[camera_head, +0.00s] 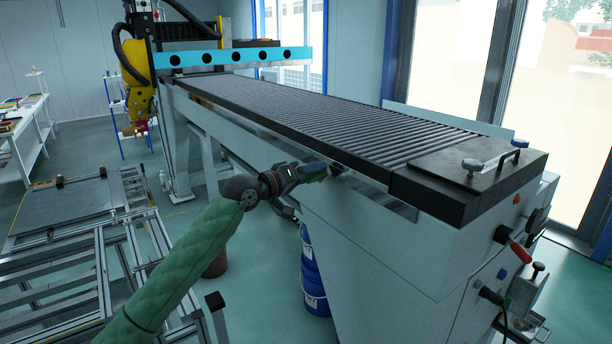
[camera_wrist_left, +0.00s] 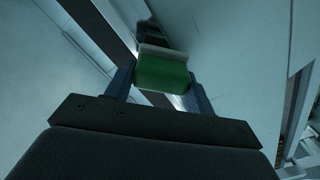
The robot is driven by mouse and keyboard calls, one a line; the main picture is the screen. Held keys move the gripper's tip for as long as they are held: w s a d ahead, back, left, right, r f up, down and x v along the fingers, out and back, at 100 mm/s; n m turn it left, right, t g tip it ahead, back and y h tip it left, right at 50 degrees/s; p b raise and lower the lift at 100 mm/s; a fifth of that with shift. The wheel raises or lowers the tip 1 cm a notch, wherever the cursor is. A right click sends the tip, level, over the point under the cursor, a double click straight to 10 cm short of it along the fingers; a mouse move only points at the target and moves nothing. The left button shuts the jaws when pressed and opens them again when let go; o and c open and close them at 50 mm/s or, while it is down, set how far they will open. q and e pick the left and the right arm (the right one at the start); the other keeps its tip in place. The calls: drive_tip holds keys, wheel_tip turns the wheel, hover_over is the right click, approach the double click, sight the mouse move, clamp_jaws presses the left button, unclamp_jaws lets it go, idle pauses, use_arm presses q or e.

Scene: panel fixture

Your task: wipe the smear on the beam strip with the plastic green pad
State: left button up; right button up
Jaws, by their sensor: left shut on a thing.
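My left gripper (camera_head: 322,172) reaches in from the left to the side of the long machine, just below its dark slatted top. In the left wrist view, my left gripper (camera_wrist_left: 160,84) is shut on the plastic green pad (camera_wrist_left: 162,72), which sits between the two fingers with a pale edge along its far side. In the head view the pad is small and mostly hidden by the gripper. The beam strip seems to be the pale ledge (camera_head: 238,122) along the machine's side, under the top. I cannot make out the smear, or whether the pad touches the strip. My right gripper is not in view.
The slatted machine top (camera_head: 330,118) overhangs close above the gripper. Blue drums (camera_head: 314,270) stand under the machine. A metal frame rack (camera_head: 75,225) fills the lower left. A yellow robot arm (camera_head: 137,75) stands at the far end. Some floor beside the machine is clear.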

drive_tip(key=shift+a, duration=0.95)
use_arm(q)
drive_tip(key=shift+w+d, duration=0.1)
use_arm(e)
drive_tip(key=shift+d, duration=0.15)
use_arm(q)
drive_tip(key=shift+w+d, duration=0.15)
drive_tip(key=shift+d, duration=0.1)
drive_tip(key=shift+w+d, duration=0.2)
drive_tip(key=shift+d, duration=0.05)
drive_tip(key=shift+w+d, duration=0.1)
drive_tip(key=shift+d, duration=0.05)
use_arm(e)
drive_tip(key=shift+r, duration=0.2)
